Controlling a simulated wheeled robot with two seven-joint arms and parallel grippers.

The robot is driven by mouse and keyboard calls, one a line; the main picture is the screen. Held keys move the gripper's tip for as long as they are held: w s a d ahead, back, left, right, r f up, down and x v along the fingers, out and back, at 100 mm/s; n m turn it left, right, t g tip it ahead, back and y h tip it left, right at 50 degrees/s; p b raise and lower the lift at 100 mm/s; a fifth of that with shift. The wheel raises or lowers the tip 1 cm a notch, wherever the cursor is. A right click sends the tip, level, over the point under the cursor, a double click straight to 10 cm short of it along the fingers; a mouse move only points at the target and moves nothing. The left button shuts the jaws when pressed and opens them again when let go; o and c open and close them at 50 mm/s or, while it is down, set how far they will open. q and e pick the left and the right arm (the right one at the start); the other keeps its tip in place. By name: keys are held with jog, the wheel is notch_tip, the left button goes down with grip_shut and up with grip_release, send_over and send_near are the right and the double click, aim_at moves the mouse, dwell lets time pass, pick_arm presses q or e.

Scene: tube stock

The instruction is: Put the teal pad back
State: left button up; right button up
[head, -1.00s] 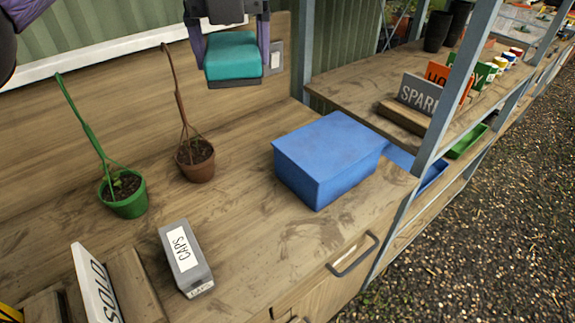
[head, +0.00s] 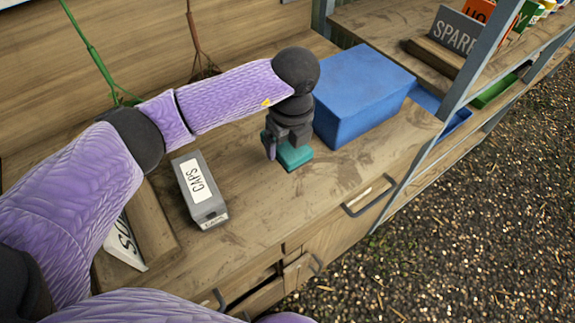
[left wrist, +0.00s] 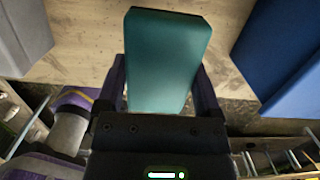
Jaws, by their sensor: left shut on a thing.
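The teal pad (head: 295,156) is a small block with a dark underside. It is low over the wooden worktop, between the grey CAPS box and the blue box; I cannot tell whether it touches the wood. My left gripper (head: 284,148) comes down from above and is shut on the pad. In the left wrist view the pad (left wrist: 168,60) lies between the two purple fingers (left wrist: 162,92), its broad teal face showing. The arm hides part of the worktop behind it. My right gripper is not in view.
The blue box (head: 362,95) stands close to the right of the pad. The grey CAPS box (head: 200,190) stands to its left. Drawers with handles (head: 370,195) are under the front edge. Shelving with a SPARE sign (head: 455,32) is at right.

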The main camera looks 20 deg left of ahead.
pick_arm(q)
notch_tip(320, 180, down, 6)
jog(key=shift+f+b, duration=0.25)
jog(key=shift+b, duration=0.45)
jog(key=shift+f, duration=0.15)
jog(key=o, duration=1)
jog(key=shift+c, duration=0.2)
jog(key=r+p, duration=0.1)
jog(key=r, duration=0.3)
jog(key=r+p, duration=0.1)
jog(key=r, duration=0.3)
jog(key=d+r+p, duration=0.1)
jog(key=r, duration=0.2)
jog(key=shift+s+d+r, duration=0.1)
jog(key=shift+s+r, duration=0.3)
jog(key=shift+r, duration=0.25)
